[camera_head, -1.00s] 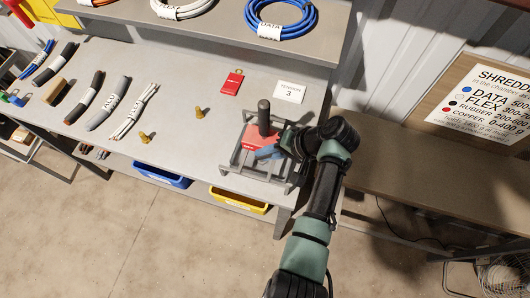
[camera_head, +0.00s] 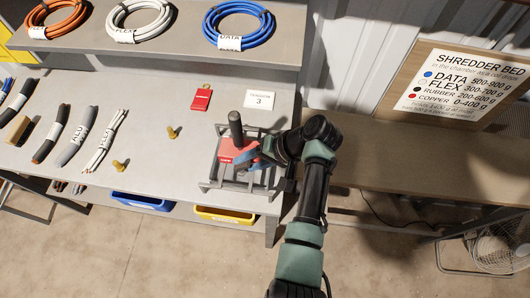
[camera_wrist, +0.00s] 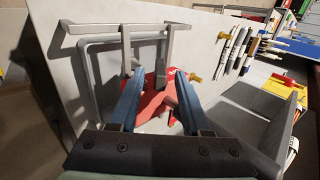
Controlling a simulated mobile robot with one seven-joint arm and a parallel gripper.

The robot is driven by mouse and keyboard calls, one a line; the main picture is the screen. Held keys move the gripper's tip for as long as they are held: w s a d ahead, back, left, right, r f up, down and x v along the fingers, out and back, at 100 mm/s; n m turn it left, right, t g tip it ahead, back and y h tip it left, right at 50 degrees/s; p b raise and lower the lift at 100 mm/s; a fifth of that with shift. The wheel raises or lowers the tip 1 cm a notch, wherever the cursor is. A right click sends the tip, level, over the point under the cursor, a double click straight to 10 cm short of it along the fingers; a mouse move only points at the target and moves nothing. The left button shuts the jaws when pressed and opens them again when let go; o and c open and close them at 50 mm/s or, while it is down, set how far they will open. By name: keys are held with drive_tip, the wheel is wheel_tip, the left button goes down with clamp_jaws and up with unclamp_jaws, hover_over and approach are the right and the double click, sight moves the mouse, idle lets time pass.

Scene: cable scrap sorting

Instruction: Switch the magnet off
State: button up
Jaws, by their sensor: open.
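The magnet is a red block (camera_head: 225,154) with a dark upright post (camera_head: 236,128), standing in a grey metal frame (camera_head: 207,186) near the right end of the bench. It also shows as a red body (camera_wrist: 158,102) in the wrist view, between and beyond my fingers. My gripper (camera_head: 246,158) reaches in from the right, with its blue fingers beside the red block. In the wrist view my gripper (camera_wrist: 160,82) is open, its two fingers apart. I cannot tell whether either finger touches the magnet. The switch position is not readable.
A red tag (camera_head: 201,98), a white card (camera_head: 260,100) and brass pieces (camera_head: 172,132) lie on the bench. Several cable pieces (camera_head: 72,138) lie to the left. A shelf (camera_head: 165,49) with cable coils is behind. Blue (camera_head: 141,201) and yellow (camera_head: 224,214) bins sit below the front edge.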

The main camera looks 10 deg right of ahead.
drive_tip(key=b+v, duration=0.1)
drive_tip(key=v, duration=1)
drive_tip(key=shift+w, duration=0.1)
